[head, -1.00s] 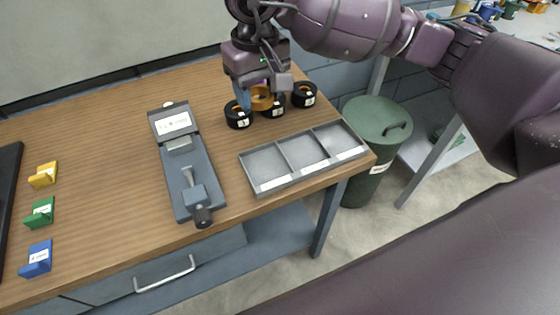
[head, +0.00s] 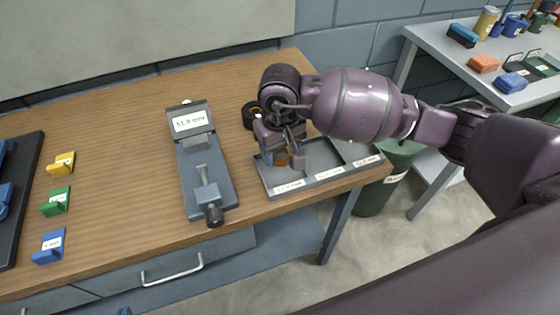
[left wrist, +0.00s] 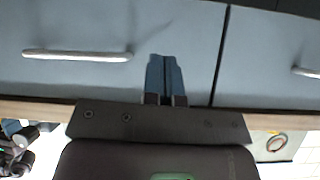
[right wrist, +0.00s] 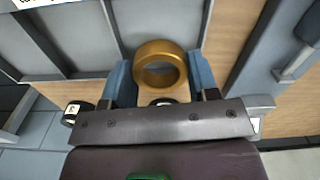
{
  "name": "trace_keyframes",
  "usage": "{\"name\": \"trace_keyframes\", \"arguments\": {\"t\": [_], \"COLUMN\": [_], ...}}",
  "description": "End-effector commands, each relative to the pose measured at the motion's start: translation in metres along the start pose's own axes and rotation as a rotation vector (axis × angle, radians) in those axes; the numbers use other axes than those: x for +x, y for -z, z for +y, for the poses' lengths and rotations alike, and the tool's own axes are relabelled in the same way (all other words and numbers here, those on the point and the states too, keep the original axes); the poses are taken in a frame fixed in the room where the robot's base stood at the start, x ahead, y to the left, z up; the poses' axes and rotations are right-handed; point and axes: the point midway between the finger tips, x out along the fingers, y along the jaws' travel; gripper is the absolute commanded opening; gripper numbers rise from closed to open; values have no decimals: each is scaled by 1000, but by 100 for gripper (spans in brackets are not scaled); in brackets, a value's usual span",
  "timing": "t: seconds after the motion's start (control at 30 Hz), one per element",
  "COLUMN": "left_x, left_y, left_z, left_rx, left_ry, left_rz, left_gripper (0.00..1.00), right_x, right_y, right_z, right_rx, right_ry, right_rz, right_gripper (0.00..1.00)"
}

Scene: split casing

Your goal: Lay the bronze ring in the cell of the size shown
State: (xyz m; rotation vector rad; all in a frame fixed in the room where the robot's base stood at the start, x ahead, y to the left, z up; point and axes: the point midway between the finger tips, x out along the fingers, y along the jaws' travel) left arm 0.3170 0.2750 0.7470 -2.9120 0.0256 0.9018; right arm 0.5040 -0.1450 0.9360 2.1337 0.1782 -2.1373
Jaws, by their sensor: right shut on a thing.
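The bronze ring (right wrist: 160,66) is held between the two blue fingers of my right gripper (right wrist: 160,78). In the head view the bronze ring (head: 281,158) is partly hidden by the gripper (head: 287,157), which is over the left part of the grey three-cell tray (head: 318,182). Its height above the tray is hard to tell. The cell labels on the front rim are too small to read surely. The measuring device (head: 203,165) shows 51.9 mm on its display (head: 193,120). My left gripper (left wrist: 165,78) shows only in the left wrist view, fingers together and empty, before drawer fronts.
A black ring (head: 249,116) stands on the table behind the tray; others are partly hidden by my right arm. Yellow, green and blue labelled blocks (head: 56,202) stand at the left. A green bin (head: 378,190) is beyond the table's right edge.

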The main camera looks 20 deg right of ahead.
Motion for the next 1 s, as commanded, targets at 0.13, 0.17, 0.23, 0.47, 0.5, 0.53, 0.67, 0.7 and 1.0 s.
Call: {"name": "trace_keyframes", "arguments": {"t": [0.13, 0.17, 0.23, 0.47, 0.5, 0.53, 0.67, 0.7, 1.0], "left_x": [-1, -2, -2, -1, -1, 0, 1, 2, 5], "left_y": [-3, -4, -5, -6, -5, -4, -2, -2, 1], "left_z": [0, 0, 0, 0, 0, 0, 0, 0, 1], "left_rx": [0, 0, 0, 0, 0, 0, 1, 2, 3], "left_ry": [1, 1, 1, 0, 0, 0, -1, -1, -3], "left_rz": [-6, -7, -9, -10, -9, -7, -1, 0, 6], "left_gripper": [0, 0, 0, 0, 0, 0, 0, 0, 0], "right_x": [10, 14, 24, 43, 42, 42, 43, 44, 45], "right_y": [0, 0, 0, 0, 0, 0, 0, 0, 0], "right_z": [0, 0, 0, 0, 0, 0, 0, 0, 0], "right_rx": [1, 1, 1, 0, 0, -1, 0, -1, 0], "right_ry": [0, 0, 2, 0, 0, 0, -1, -1, -1], "right_rz": [0, -1, -2, 1, 2, 2, 2, 1, 1], "right_gripper": [26, 26, 26, 26, 26, 26, 26, 26, 65]}}
